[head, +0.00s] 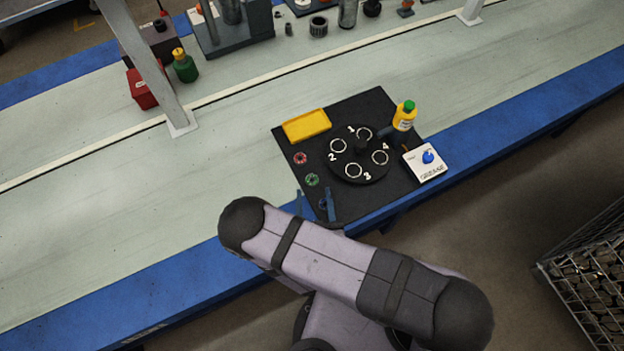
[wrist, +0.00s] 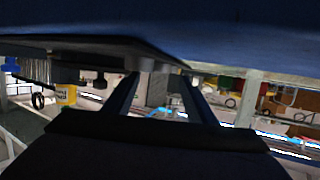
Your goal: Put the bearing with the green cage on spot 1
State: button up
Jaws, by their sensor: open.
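The bearing with the green cage (head: 312,180) lies on the black mat (head: 290,140), in the middle of a column of bearings left of the round black plate. Spot 1 (head: 364,133) is a white ring at the back of that plate (head: 345,172) and looks empty. My gripper (head: 314,191) shows as two blue fingers at the mat's front edge, just in front of the green-caged bearing. The fingers are apart with nothing held; the arm hides the rest. In the wrist view the two fingers (wrist: 160,82) are spread, and no bearing shows.
A red-caged bearing (head: 300,158) lies behind the green one; a dark blue one (head: 323,203) lies in front, by the right finger. A yellow tray (head: 307,125), a yellow bottle (head: 404,115) and a grease box (head: 426,162) stand around the plate. A knob (head: 361,146) rises at its centre.

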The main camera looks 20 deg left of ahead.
aim_at(312, 179)
jog(key=shift+b+x, duration=0.6)
jog(key=shift+x, duration=1.5)
jog(key=shift+r, duration=0.1)
jog(key=c, duration=1.2)
jog(key=shift+c, duration=0.2)
notch_tip(312, 179, up, 10)
jog(key=p, duration=0.8)
jog(key=shift+p, duration=0.3)
